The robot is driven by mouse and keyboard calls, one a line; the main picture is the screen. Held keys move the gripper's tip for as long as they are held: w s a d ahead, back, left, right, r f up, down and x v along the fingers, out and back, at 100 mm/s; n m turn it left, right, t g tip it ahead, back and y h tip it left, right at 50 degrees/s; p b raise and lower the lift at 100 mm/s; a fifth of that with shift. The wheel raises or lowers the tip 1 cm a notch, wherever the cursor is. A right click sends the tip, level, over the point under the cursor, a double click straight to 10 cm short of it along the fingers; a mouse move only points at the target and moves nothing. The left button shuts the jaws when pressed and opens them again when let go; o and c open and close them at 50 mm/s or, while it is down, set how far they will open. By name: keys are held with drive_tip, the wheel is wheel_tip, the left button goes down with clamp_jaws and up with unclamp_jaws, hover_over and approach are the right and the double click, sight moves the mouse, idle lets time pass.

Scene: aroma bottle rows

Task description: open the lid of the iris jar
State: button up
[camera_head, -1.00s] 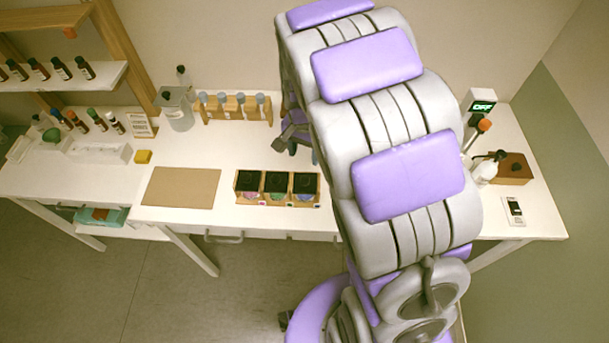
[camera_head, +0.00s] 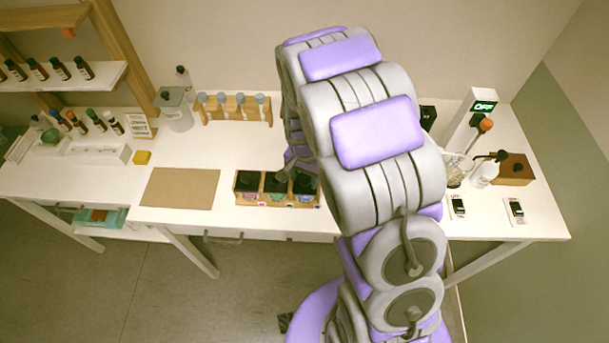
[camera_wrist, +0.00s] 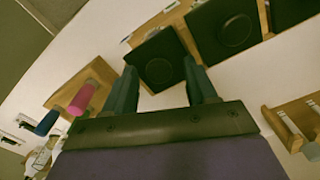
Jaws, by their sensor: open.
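Three jars with square black lids stand in a row in a wooden holder (camera_head: 240,200): a left jar (camera_head: 247,181), a middle jar (camera_head: 273,183) and a right jar (camera_head: 306,187). I cannot read which one is iris. My gripper (camera_head: 288,174) is over the right part of the row and partly covers the middle and right lids. In the wrist view, my open gripper (camera_wrist: 160,67) has its fingers either side of an end lid (camera_wrist: 157,48) with a round knob. The lid appears beyond the fingertips; contact is not clear. The neighbouring lid (camera_wrist: 225,25) is close beside it.
A brown board (camera_head: 180,188) lies left of the holder. A rack of tubes (camera_head: 232,108) stands behind it. A glass flask (camera_head: 456,170), a white bottle (camera_head: 485,172) and a brown box (camera_head: 512,168) are to the right. Table is clear between board and rack.

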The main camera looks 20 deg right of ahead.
clamp_jaws()
idle(0.3)
